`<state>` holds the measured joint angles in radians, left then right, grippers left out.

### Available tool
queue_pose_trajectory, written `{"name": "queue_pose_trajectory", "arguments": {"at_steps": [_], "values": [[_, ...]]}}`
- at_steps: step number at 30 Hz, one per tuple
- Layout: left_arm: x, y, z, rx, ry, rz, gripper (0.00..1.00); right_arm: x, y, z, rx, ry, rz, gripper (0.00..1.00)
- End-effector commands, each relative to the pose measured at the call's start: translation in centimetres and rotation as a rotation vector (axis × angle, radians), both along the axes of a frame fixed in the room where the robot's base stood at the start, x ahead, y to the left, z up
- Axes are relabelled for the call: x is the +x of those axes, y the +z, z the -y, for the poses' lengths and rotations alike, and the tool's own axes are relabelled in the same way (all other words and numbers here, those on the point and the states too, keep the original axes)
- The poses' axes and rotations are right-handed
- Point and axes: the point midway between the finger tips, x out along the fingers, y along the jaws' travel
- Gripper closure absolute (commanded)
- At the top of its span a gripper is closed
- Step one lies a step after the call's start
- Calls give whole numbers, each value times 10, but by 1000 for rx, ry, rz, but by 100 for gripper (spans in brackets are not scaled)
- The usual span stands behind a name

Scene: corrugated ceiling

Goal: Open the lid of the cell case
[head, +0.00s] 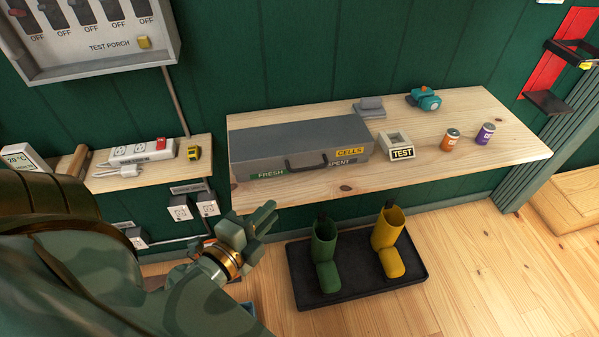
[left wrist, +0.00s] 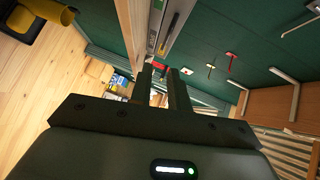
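The cell case (head: 290,138) is a long grey box lying on the wooden bench. Its lid is closed, with a yellow CELLS label on it. A dark handle (head: 306,163) is on its front, between the FRESH and SPENT labels. My left gripper (head: 262,220) is in front of and below the bench edge, left of the boots and apart from the case. Its two fingers (left wrist: 164,90) show a gap with nothing between them in the left wrist view. A grey strip in that view seems to be the case front (left wrist: 155,35). My right gripper is not in view.
The bench (head: 480,150) also holds a TEST block (head: 397,146), an orange cell (head: 450,139), a purple cell (head: 485,134), a teal device (head: 425,99) and a grey block (head: 369,106).

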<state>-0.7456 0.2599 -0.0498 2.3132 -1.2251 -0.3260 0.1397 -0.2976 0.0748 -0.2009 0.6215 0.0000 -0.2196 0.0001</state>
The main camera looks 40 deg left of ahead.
Motion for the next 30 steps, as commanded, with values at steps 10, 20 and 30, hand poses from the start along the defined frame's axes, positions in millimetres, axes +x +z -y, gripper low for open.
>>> {"name": "queue_pose_trajectory", "arguments": {"at_steps": [10, 20, 30], "values": [[63, 4, -4, 14, -5, 24, 82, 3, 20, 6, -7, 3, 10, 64], [137, -11, -9, 11, -2, 18, 82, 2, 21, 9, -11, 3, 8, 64], [161, -15, -10, 9, -3, 15, 82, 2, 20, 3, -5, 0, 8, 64]]}}
